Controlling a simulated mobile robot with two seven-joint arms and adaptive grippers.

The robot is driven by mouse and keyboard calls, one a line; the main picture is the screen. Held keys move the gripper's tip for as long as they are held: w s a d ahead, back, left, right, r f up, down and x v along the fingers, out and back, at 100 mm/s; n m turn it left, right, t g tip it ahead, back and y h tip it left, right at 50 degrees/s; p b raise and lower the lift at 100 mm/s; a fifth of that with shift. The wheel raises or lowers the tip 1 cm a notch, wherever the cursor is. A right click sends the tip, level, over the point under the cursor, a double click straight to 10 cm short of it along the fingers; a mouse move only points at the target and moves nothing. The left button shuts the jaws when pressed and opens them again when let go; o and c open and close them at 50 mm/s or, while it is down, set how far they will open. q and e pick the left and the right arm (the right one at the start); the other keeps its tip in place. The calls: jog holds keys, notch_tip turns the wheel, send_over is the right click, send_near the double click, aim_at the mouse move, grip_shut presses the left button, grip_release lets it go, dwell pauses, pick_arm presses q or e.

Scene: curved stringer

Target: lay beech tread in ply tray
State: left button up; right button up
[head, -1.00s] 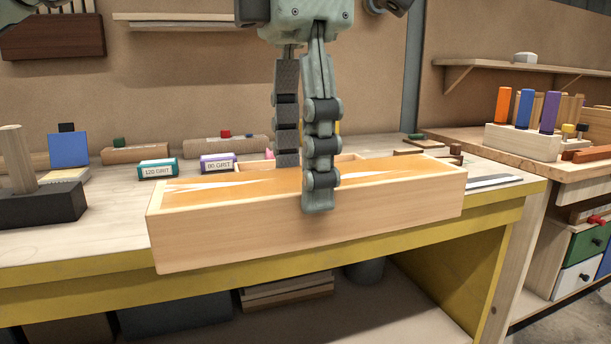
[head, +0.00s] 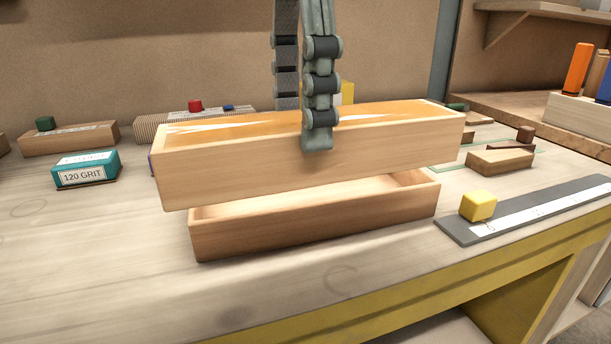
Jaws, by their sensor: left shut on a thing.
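The beech tread (head: 320,162) is a long pale wooden block with a glossy orange-brown top. It hangs level in the middle of the head view. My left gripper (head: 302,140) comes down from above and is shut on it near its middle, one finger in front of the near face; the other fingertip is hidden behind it. The ply tray (head: 320,229) is a shallow open wooden box on the bench below. The tread is above the tray, longer than it and overhanging at both ends; it hides much of the tray's inside. My right gripper is not in view.
On the workbench (head: 120,260), a teal 120 grit block (head: 86,170) stands left of the tray. A steel rule (head: 535,210) with a yellow cube (head: 478,206) lies to the right, near a small wooden block (head: 500,161). The bench front is clear.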

pick_arm(q)
jog(key=shift+w+a+f, duration=0.2)
jog(key=shift+w+f, duration=5.05)
jog(key=shift+w, duration=0.15)
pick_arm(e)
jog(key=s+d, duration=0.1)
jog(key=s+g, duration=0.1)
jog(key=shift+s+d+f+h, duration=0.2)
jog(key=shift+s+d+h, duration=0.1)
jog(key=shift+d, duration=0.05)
pick_arm(q)
jog(key=shift+f, duration=0.1)
jog(key=o, duration=1.8)
jog(key=shift+s, duration=0.1)
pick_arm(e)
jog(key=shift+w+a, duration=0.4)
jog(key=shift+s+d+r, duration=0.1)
